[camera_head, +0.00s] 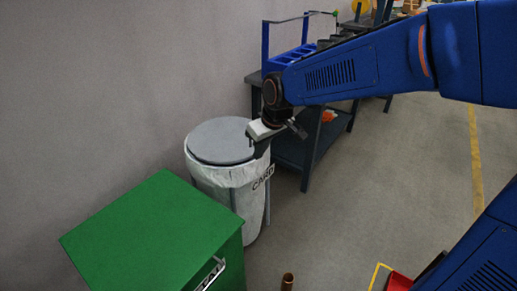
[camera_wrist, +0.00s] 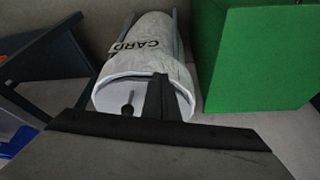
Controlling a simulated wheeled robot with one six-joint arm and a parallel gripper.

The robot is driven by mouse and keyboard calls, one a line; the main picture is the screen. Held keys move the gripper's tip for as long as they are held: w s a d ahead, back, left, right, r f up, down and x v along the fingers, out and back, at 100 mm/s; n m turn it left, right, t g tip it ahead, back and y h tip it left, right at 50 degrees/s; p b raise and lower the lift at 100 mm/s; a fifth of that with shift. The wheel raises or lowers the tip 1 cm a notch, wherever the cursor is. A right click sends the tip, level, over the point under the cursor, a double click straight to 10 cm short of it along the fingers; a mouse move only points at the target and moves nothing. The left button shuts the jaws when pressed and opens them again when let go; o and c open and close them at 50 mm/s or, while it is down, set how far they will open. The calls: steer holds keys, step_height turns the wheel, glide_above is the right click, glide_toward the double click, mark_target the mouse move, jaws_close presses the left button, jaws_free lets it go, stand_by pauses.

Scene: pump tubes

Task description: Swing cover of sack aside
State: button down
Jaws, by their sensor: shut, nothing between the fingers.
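The sack (camera_head: 228,180) is a white bag hung in a round stand, with the word CARD on its side. Its round grey cover (camera_head: 222,141) lies over the top in the head view. In the wrist view the sack (camera_wrist: 155,45) shows upside down, with a pale round end face and a small dark knob on it. My gripper (camera_head: 262,150) is at the right edge of the cover, shut and empty. Its dark fingers (camera_wrist: 161,95) overlap the sack's rim in the wrist view; I cannot tell whether they touch it.
A green cabinet (camera_head: 155,235) stands close in front of the sack, and the wall is behind. A dark workbench (camera_head: 315,140) with a blue rack (camera_head: 290,59) is at the back right. A brown cylinder (camera_head: 287,281) stands on the floor. Open floor lies to the right.

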mark_target(247, 156)
steer(key=w+a+f, duration=0.1)
steer(key=f, duration=0.1)
steer(key=w+a+f, duration=0.1)
steer(key=f, duration=0.1)
steer(key=w+a+f, duration=0.1)
steer(key=w+f, duration=0.1)
steer(key=shift+w+f, duration=0.1)
steer(key=shift+f, duration=0.2)
steer(key=shift+w+a, duration=0.5)
steer(key=shift+w, duration=0.05)
steer(key=shift+a, duration=0.15)
